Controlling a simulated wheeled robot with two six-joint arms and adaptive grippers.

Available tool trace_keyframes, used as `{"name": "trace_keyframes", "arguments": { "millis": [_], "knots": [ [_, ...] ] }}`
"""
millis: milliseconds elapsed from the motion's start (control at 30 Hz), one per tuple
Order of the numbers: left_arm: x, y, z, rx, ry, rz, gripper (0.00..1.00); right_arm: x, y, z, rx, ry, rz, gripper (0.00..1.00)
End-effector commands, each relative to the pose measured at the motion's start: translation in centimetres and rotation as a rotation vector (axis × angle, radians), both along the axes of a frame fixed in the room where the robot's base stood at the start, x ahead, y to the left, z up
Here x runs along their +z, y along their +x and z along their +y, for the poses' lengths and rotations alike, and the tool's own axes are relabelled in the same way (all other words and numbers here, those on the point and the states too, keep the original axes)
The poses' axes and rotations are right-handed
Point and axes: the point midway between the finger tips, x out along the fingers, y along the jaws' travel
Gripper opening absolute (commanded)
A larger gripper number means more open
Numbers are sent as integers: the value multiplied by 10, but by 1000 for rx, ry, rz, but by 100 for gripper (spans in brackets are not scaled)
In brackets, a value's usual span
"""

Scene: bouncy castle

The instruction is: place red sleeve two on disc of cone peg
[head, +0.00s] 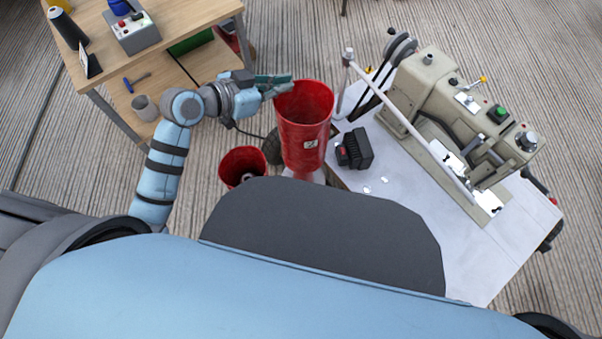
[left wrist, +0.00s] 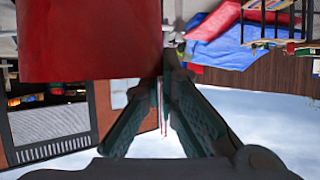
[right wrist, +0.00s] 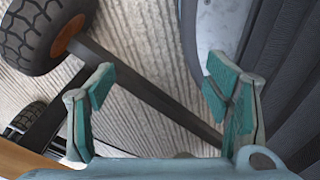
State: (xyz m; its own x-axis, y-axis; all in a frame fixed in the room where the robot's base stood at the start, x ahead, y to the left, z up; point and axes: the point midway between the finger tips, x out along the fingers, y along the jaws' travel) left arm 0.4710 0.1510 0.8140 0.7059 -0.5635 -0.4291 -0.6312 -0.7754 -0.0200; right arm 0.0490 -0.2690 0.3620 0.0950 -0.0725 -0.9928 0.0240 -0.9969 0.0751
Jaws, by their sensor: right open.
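Red sleeve two (head: 304,130), a tall red tube with a white label marked 2, stands near the middle of the head view, seen from above with its open end up. My left gripper (head: 283,84) is at its upper rim. In the left wrist view the red wall (left wrist: 90,40) fills the upper left and its edge meets the closed fingertips (left wrist: 168,68). A small pale part (head: 319,177) shows under the sleeve; I cannot tell whether it is the cone peg, and no disc is clear. My right gripper (right wrist: 160,95) is open and empty in the right wrist view.
A second red sleeve (head: 243,164) stands lower, left of sleeve two, with something pale inside. A white-topped table (head: 430,235) with a beige machine (head: 440,95) and black block (head: 355,148) is at right. A wooden workbench (head: 185,12) is upper left. A wheel (right wrist: 42,30) is near my right gripper.

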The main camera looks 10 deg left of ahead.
Motion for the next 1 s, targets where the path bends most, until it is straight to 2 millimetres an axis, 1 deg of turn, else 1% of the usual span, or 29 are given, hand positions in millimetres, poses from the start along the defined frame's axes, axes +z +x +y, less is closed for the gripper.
{"name": "trace_keyframes", "arguments": {
  "millis": [33, 67, 167, 200, 300, 400, 567, 667, 733, 1000],
  "knots": [
    [-14, 0, -2, 0, 0, 3, 0, -7, 0, 0, 0, 0, -1, 72],
    [-23, 0, -2, 0, 0, 4, 0, -10, 0, 0, 0, 0, -1, 72],
    [-61, 0, -2, 0, 0, 6, 0, -26, 1, 0, 0, 0, -2, 72],
    [-78, 0, -2, 1, -1, 6, 0, -33, 1, 0, 0, 0, -3, 72],
    [-116, 0, -2, 0, 0, 5, 0, -49, 2, 0, 6, -1, -4, 72],
    [-142, 0, -1, 0, 1, 2, 0, -59, 5, -4, 13, -8, -8, 72],
    [-163, 0, -1, 0, 1, -1, 0, -66, 11, -19, 25, -30, -18, 72],
    [-185, 0, -1, 0, 0, 2, 0, -77, 13, -21, 32, -34, -22, 72],
    [-195, 0, -1, 0, 0, 0, 0, -81, 14, -21, 35, -36, -23, 72],
    [-195, 0, -1, 0, 2, -3, 0, -79, 20, -23, 37, -39, -31, 72]
  ]
}}
